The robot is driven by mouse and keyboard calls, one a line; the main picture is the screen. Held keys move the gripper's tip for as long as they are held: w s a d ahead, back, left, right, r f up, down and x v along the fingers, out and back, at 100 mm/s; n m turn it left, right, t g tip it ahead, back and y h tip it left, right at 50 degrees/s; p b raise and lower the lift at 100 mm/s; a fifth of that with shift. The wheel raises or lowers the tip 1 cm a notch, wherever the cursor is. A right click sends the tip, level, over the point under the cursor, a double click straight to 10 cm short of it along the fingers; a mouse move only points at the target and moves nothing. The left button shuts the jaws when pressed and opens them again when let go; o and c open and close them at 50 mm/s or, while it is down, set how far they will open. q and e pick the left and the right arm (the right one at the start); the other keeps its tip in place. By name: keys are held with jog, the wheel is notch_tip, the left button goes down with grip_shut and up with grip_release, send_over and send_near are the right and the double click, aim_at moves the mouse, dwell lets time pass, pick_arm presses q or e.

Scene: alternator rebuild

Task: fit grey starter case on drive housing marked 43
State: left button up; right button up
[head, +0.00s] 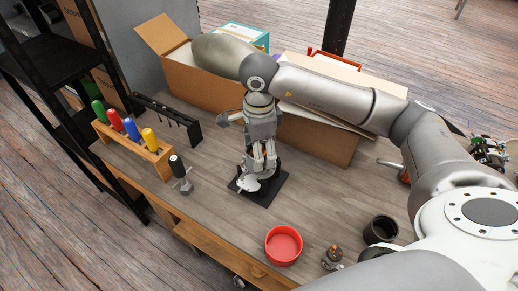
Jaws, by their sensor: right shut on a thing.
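My right gripper (262,158) reaches down from above, over a black base plate (273,190) on the workbench. It is shut on a grey part, which I take for the grey starter case; the fingers hide most of it. A light grey metal piece (246,184), likely the drive housing, sits on the plate just below the fingertips. I cannot read a number on it, nor tell whether the held part touches it. My left gripper is not in view.
A wooden rack of coloured screwdrivers (135,142) and a black holder (165,122) stand at left. A black-handled item (178,170) is near the plate. A red bowl (284,246), a small metal part (332,258) and a black cup (381,230) stand in front. Cardboard boxes (318,136) line the back.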

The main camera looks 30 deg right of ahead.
jog(key=o, duration=1.7)
jog(key=shift+c, duration=0.2)
notch_tip(320, 180, up, 12)
jog(key=shift+f, duration=0.2)
notch_tip(320, 180, up, 4)
jog(key=p, duration=0.3)
jog(key=shift+r, duration=0.2)
jog(key=shift+f, duration=0.1)
